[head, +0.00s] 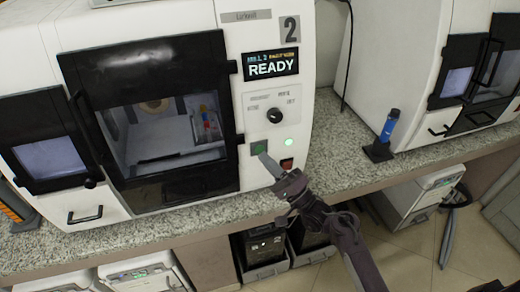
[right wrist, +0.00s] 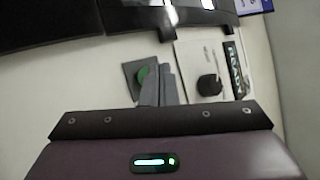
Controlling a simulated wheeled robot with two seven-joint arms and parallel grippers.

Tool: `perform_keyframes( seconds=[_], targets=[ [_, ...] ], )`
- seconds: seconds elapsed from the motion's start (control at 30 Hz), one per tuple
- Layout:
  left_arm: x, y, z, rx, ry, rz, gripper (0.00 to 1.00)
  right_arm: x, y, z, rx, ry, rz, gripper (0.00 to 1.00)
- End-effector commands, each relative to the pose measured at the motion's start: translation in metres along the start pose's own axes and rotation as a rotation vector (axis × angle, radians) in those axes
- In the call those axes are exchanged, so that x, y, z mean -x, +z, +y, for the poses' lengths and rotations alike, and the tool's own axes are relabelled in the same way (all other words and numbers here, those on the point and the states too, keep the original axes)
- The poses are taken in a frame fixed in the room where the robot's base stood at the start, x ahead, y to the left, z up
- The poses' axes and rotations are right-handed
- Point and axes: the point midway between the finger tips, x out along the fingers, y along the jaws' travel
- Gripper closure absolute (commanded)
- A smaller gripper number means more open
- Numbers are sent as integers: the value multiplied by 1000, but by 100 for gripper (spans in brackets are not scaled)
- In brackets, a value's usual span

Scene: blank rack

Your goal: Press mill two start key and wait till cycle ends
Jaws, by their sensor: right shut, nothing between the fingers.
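Mill two (head: 225,30) is a white machine with a "2" plate and a display (head: 271,64) that reads READY. Its green start key (head: 259,147) sits on a dark plate right of the door, below a black knob (head: 274,115). My right gripper (head: 266,160) is shut and empty, its fingertips just below and right of the green key. In the right wrist view the fingers (right wrist: 160,88) are beside the green key (right wrist: 143,75), partly over its plate. I cannot tell whether they touch it. My left gripper is not in view.
A red switch (head: 287,164) sits close by my right gripper, and a small green light (head: 289,142) glows above it. A blue object in a black stand (head: 384,138) is on the granite counter (head: 335,160) to the right. Another white machine (head: 400,60) stands beyond it.

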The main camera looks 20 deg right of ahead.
Motion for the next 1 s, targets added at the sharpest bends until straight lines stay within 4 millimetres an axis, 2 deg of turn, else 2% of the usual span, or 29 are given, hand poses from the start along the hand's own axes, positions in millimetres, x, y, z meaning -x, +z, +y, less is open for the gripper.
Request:
perform_keyframes(
  seconds=[1.0],
  targets=[
    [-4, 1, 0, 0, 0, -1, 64, -9, -6, 6, 0, 0, 0, 100]
  ],
)
